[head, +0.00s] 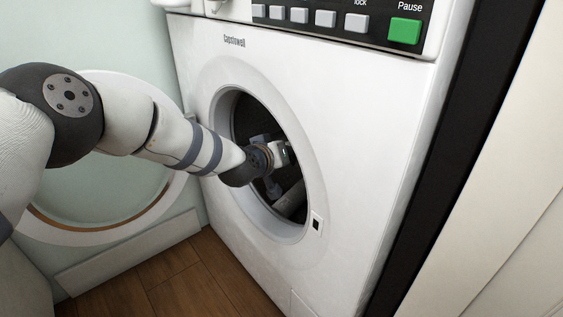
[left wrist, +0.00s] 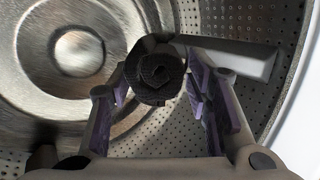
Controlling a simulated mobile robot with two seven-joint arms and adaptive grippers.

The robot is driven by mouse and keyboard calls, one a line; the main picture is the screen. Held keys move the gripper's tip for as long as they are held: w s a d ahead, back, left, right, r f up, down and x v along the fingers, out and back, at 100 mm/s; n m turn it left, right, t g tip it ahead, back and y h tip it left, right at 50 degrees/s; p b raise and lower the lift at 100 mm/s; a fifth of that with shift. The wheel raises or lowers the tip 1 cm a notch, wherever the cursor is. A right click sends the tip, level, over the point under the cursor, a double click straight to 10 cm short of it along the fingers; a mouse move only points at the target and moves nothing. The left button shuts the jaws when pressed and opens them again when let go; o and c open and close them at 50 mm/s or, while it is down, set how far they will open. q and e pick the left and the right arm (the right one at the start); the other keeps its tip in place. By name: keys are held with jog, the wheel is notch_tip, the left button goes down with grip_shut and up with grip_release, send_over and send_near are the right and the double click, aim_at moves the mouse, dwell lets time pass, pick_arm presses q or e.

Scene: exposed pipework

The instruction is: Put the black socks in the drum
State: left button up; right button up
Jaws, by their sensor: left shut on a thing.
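The black socks (left wrist: 157,72) are a rolled dark bundle between the fingers of my left gripper (left wrist: 160,98) in the left wrist view. The fingers are shut on them. The perforated metal drum (left wrist: 30,85) surrounds the gripper and the bundle. In the head view my left arm reaches through the round opening of the white washing machine (head: 340,120), with the left gripper (head: 282,155) inside the drum (head: 243,110). The socks cannot be told apart in the dark drum there. My right gripper is not in view.
The round door (head: 105,205) stands open at the left, behind my arm. A grey paddle (left wrist: 240,58) juts from the drum wall beside the socks. Wooden floor (head: 195,275) lies below.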

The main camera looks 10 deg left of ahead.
pick_arm(q)
jog(key=o, duration=1.2)
jog(key=shift+o, duration=0.2)
jog(key=v, duration=1.2)
jog(key=shift+r, duration=0.1)
